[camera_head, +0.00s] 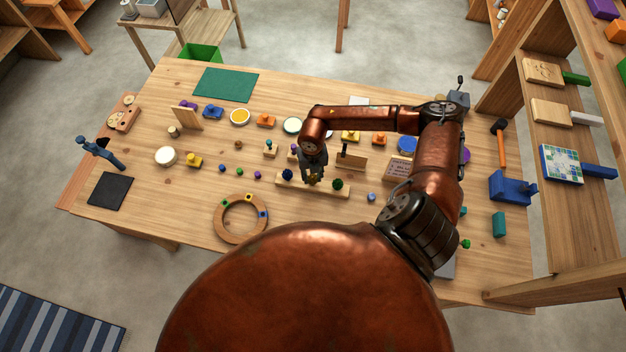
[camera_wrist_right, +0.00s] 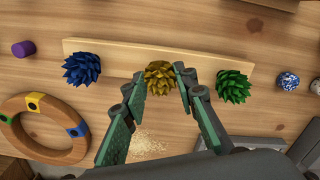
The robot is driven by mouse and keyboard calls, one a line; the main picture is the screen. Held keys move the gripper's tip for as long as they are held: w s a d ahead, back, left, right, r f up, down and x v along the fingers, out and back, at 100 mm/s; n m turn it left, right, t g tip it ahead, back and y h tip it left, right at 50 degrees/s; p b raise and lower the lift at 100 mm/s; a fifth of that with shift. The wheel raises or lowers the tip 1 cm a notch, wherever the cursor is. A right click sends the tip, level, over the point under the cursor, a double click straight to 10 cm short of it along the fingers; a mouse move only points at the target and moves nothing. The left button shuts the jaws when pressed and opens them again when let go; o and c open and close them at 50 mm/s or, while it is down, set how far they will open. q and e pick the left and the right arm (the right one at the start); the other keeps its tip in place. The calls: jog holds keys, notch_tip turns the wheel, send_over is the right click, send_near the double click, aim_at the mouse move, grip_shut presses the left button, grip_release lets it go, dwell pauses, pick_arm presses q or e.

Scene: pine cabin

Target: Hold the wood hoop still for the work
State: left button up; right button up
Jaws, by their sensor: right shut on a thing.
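The wood hoop (camera_head: 218,223) lies flat near the front edge of the table, left of my right gripper. It has blue, yellow and green blocks on its rim, and it shows at the left of the wrist view (camera_wrist_right: 55,152). My right gripper (camera_head: 313,181) is at the middle of the table, apart from the hoop. Its fingers (camera_wrist_right: 155,85) are shut on a gold cone-like piece (camera_wrist_right: 160,75) by a pale wooden strip (camera_wrist_right: 210,54). A blue cone (camera_wrist_right: 82,69) and a green cone (camera_wrist_right: 233,85) sit on either side. My left gripper is not in view.
Small balls, blocks and discs are spread over the table (camera_head: 150,209). A dark mat (camera_head: 110,190) lies left of the hoop, and a blue clamp (camera_head: 96,148) is at the left edge. A small wooden upright stand (camera_head: 351,160) is close right of my gripper.

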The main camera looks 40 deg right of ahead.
grip_shut()
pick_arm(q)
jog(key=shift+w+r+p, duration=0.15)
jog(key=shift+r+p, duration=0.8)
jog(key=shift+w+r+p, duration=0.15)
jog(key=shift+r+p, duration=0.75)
pick_arm(e)
jog(key=shift+r, duration=2.75)
